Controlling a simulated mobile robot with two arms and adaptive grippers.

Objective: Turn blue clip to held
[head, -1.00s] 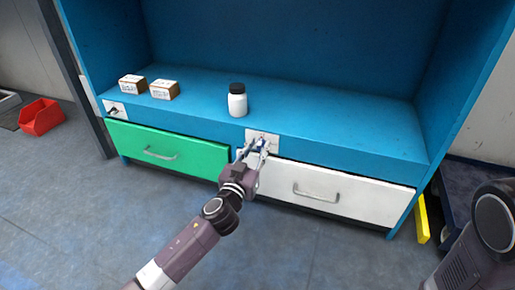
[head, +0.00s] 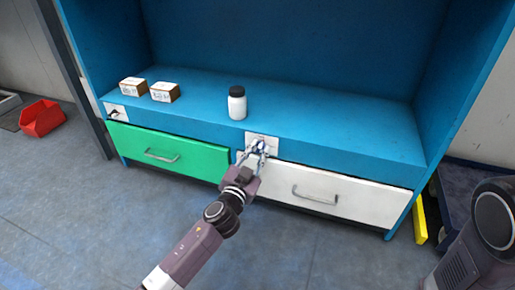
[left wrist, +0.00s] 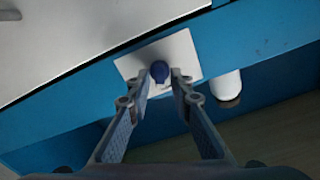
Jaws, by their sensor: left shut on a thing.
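The blue clip (left wrist: 159,71) is a small dark-blue piece on a white plate (left wrist: 184,50) fixed to the front edge of the blue shelf. In the head view the plate (head: 253,137) sits between the green drawer and the white drawer, and the clip is mostly hidden by my fingers. My left gripper (head: 258,148) is at the plate, shut on the clip; in the left wrist view its fingertips (left wrist: 160,82) are on either side of it. My right gripper is not in view.
A white bottle with a dark cap (head: 237,104) stands on the shelf behind the clip. Two small boxes (head: 165,92) stand further left. Below are a green drawer (head: 190,158) and a white drawer (head: 350,198). Another plate with a dark clip (head: 115,113) is at the left.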

